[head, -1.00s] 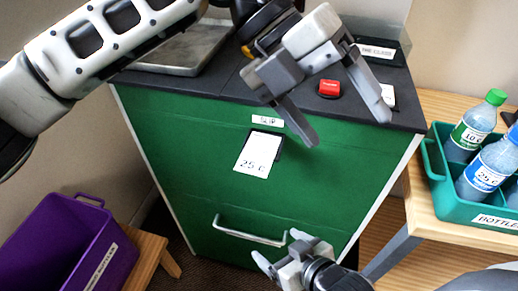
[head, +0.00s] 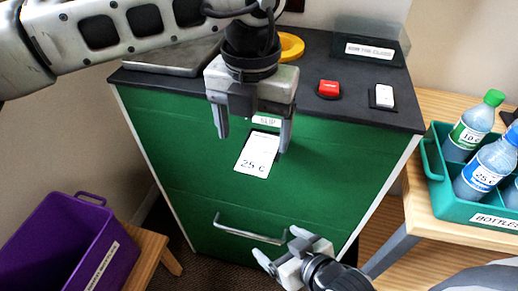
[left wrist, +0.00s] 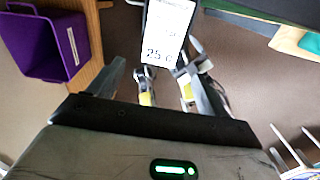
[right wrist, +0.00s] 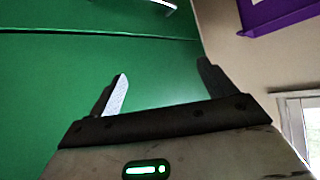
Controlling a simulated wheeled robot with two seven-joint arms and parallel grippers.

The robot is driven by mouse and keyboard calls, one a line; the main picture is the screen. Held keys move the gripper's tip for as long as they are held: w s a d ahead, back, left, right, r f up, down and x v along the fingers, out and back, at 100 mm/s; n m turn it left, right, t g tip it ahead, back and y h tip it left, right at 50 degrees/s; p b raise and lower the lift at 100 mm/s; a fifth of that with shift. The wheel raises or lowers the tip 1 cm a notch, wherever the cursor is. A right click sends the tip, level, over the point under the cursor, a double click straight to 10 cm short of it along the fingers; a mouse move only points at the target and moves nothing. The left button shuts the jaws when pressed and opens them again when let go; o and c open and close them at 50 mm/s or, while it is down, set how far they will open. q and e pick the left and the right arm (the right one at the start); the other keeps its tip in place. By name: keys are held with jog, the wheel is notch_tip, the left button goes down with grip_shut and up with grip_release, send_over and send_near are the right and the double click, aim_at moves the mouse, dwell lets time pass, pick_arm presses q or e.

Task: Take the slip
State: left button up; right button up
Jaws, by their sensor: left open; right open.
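The white slip (head: 257,155), printed "25 C", sticks out of a dark slot in the green cabinet front, under a label reading "SLIP" (head: 265,120). The slip also shows in the left wrist view (left wrist: 165,35), beyond the fingers. My left gripper (head: 252,142) is open and points down in front of the cabinet, its fingers on either side of the slip's upper part in the head view; I cannot tell whether they touch it. My right gripper (head: 283,252) is open and empty, low by the drawer handle (head: 250,230).
The cabinet top holds a red button (head: 329,88), a white switch-like piece (head: 384,96), a yellow ring (head: 290,46) and a metal tray (head: 175,58). A teal bottle crate (head: 436,165) stands right, a purple bin (head: 112,243) left.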

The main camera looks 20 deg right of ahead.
aim_at(254, 165)
pick_arm(q)
notch_tip(254, 165, down, 5)
jog(key=shift+f+p, duration=0.2)
jog(key=shift+p, duration=0.45)
jog(key=shift+f+b, duration=0.3)
jog(key=shift+b, duration=0.25)
dwell(0.4)
jog(key=c, duration=0.8)
